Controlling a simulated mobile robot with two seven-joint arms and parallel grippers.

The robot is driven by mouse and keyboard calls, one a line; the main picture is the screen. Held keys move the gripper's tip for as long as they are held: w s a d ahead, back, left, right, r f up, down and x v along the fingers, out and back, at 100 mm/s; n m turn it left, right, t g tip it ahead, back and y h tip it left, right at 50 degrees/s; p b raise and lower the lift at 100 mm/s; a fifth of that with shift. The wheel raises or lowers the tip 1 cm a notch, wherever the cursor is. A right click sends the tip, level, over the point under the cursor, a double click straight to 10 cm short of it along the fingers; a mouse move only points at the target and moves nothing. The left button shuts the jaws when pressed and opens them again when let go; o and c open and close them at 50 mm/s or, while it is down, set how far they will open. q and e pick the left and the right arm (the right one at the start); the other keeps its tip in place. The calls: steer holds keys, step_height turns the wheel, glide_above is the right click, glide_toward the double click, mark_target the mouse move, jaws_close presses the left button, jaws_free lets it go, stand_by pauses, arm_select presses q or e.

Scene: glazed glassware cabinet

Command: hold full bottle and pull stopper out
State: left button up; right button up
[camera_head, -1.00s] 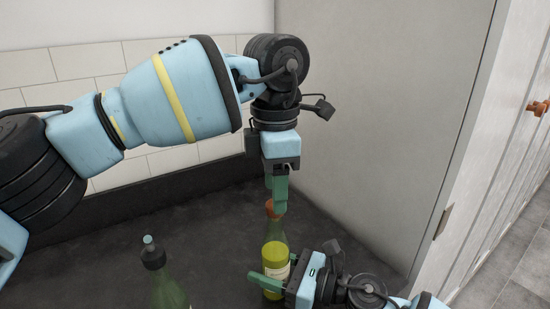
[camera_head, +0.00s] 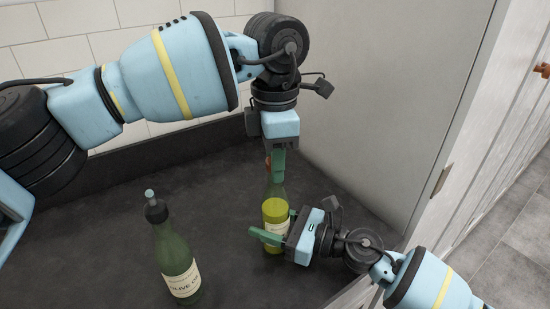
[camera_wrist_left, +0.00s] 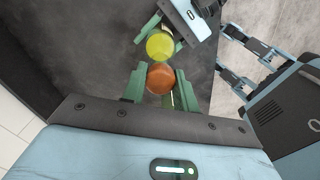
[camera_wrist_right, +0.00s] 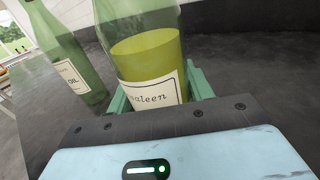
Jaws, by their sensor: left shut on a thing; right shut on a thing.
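The full bottle (camera_head: 275,214) is green glass with bright yellow liquid and a pale label; it stands upright at centre. In the right wrist view the bottle (camera_wrist_right: 150,55) fills the middle, its top cut off. My right gripper (camera_head: 272,238) is shut on its body from the right. The orange-brown stopper (camera_wrist_left: 160,79) sits between the fingers of my left gripper (camera_wrist_left: 160,84), which is shut on it from above. In the head view my left gripper (camera_head: 276,165) mostly hides the stopper. Whether it is still seated in the neck is hard to tell.
An olive oil bottle (camera_head: 174,255) with a dark pourer stands to the left; it also shows in the right wrist view (camera_wrist_right: 65,55). The dark counter (camera_head: 110,215) is otherwise bare. A pale panel (camera_head: 390,100) rises behind and right.

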arm_select(q)
steer(key=shift+c, duration=1.3)
steer(key=shift+r, duration=0.35)
steer(key=shift+r, duration=0.75)
steer(key=shift+r, duration=0.15)
steer(key=shift+r, duration=1.95)
arm_select(e)
steer(key=o, duration=1.5)
